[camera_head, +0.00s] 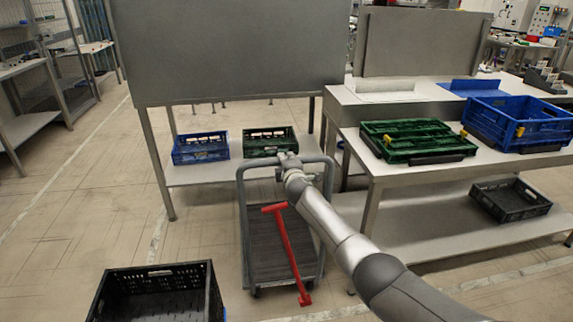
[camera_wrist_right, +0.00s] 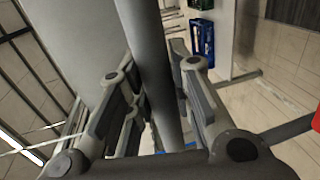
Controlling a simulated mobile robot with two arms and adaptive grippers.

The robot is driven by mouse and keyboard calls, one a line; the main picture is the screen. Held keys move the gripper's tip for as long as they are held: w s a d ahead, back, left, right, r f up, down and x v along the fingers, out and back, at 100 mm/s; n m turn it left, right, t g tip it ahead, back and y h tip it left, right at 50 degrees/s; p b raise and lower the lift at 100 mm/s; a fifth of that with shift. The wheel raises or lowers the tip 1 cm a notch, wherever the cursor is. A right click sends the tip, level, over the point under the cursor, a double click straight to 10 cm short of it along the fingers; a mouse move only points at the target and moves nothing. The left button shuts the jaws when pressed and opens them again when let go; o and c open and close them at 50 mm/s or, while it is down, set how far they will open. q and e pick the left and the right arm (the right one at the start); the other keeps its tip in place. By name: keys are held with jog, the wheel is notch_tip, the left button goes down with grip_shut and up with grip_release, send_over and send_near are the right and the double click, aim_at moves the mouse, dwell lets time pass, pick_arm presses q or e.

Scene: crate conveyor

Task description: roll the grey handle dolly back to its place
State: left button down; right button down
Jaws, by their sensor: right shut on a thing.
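The grey handle dolly (camera_head: 243,205) stands on the floor in the middle of the head view, with a dark flat deck and a bent grey tube handle. My right gripper (camera_head: 288,160) is at the top bar of the handle and is shut on it. In the right wrist view the grey handle tube (camera_wrist_right: 150,45) runs between the fingers of my right gripper (camera_wrist_right: 155,70). My forearm hides part of the dolly's right side. My left gripper is not in view.
A red T-shaped bar (camera_head: 285,245) shows across the deck; I cannot tell if it rests there. A black crate (camera_head: 212,290) is at front left. A table with blue (camera_head: 200,148) and green crates is behind; a workbench (camera_head: 375,185) stands right. Floor left is clear.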

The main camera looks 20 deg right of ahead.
jog(key=shift+r, duration=0.2)
jog(key=c, duration=1.7)
grip_release()
jog(key=o, duration=0.4)
jog(key=shift+w+f, duration=0.2)
jog(key=shift+w, duration=0.05)
jog(key=shift+s, duration=0.1)
jog(key=shift+s+r, duration=0.15)
jog(key=shift+s, duration=0.6)
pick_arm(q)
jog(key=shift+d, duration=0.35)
pick_arm(e)
jog(key=shift+v, duration=5.2)
jog(key=shift+a, duration=0.1)
